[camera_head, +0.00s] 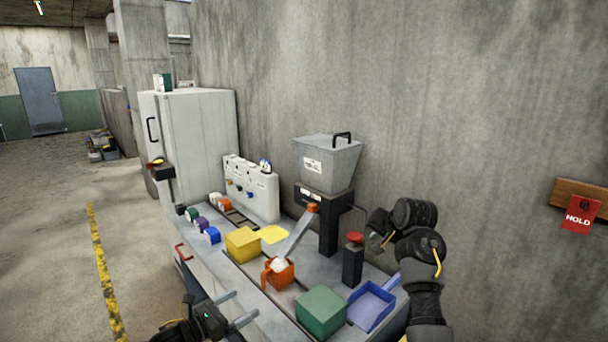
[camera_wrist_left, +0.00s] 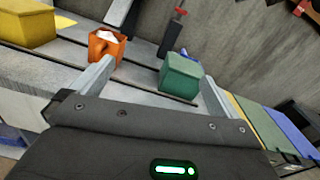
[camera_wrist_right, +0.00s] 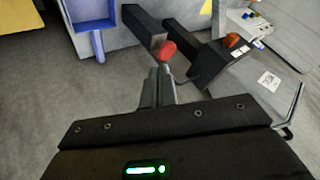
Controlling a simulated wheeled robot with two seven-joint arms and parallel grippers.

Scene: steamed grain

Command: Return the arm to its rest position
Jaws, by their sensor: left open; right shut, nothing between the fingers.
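My left gripper (camera_head: 243,306) is open and empty at the front edge of the counter. In the left wrist view its two fingers (camera_wrist_left: 160,76) are spread, with an orange cup (camera_wrist_left: 106,46) and a green box (camera_wrist_left: 180,76) beyond them. My right arm comes in at the lower right in the head view and is bent up beside the wall; its fingertips are hard to make out there. In the right wrist view the right gripper (camera_wrist_right: 160,76) is shut and empty. Its tips point towards a red knob (camera_wrist_right: 167,50) and look apart from it.
On the counter stand a grey hopper (camera_head: 328,163) with a chute, a red-topped black post (camera_head: 353,262), a yellow box (camera_head: 242,245), the orange cup with white contents, and a blue tray (camera_head: 385,292). A wall closes the right side; the left floor is free.

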